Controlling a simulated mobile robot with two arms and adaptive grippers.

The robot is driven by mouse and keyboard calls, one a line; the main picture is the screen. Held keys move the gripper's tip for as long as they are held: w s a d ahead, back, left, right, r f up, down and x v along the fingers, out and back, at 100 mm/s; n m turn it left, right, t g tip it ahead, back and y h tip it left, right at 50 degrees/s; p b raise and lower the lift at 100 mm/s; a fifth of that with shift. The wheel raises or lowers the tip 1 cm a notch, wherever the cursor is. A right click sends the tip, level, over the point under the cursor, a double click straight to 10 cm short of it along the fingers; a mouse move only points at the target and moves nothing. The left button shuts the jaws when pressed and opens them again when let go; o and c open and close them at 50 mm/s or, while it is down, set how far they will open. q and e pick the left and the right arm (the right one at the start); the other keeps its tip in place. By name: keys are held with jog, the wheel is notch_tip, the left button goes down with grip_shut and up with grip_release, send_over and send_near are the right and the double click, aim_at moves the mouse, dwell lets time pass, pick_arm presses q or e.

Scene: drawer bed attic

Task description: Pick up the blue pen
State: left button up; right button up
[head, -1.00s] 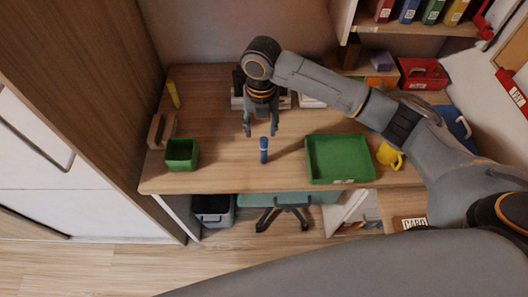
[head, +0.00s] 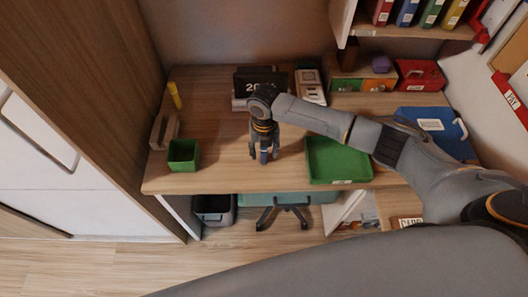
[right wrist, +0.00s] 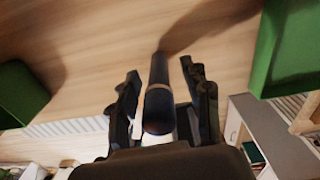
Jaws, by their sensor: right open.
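The blue pen (head: 264,157) stands upright on the wooden desk (head: 218,130), left of the green tray. My right gripper (head: 264,151) is over it from above, fingers pointing down, one on each side of the pen. In the right wrist view the pen (right wrist: 158,95) shows dark with a thin band, between the two open fingers (right wrist: 160,72). A gap shows on each side, so the fingers do not appear to press on it. The gripper hides most of the pen in the head view. My left gripper is not in view.
A green tray (head: 337,158) lies right of the gripper. A green square cup (head: 183,155) stands at the left, with a yellow object (head: 175,95) behind it. A dark clock (head: 262,81) stands at the back. The desk between cup and pen is clear.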

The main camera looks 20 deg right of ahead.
jog(key=shift+f, duration=0.7)
grip_shut()
